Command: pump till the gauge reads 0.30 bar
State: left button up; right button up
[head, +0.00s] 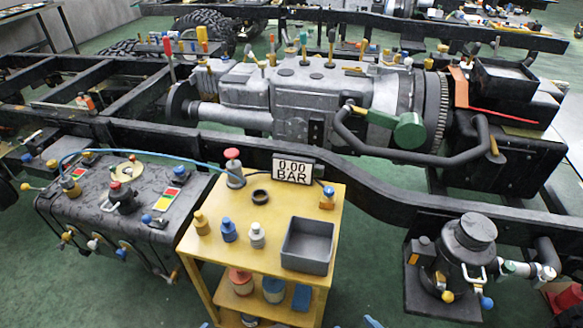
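The gauge (292,169) is a white display at the back of the yellow cart and reads 0.00 BAR. Left of it stands a small grey pump (235,179) with a red knob on top. A blue hose (150,154) runs from the pump area left to fittings on the dark tank (90,211). Pale blue tips at the bottom edge look like my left gripper (205,324) and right gripper (372,321). Both are almost wholly cut off, so their opening does not show. They are low in the picture, well apart from the pump.
The yellow cart top (262,213) holds a grey bin (307,245), a black ring (260,197) and several small bottles. Its lower shelf holds more containers. The black chassis rail (370,195) runs behind it. A dark canister assembly (465,255) stands right. Green floor is free between.

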pick_arm(q)
grip_shut()
dwell(0.3)
dwell(1.4)
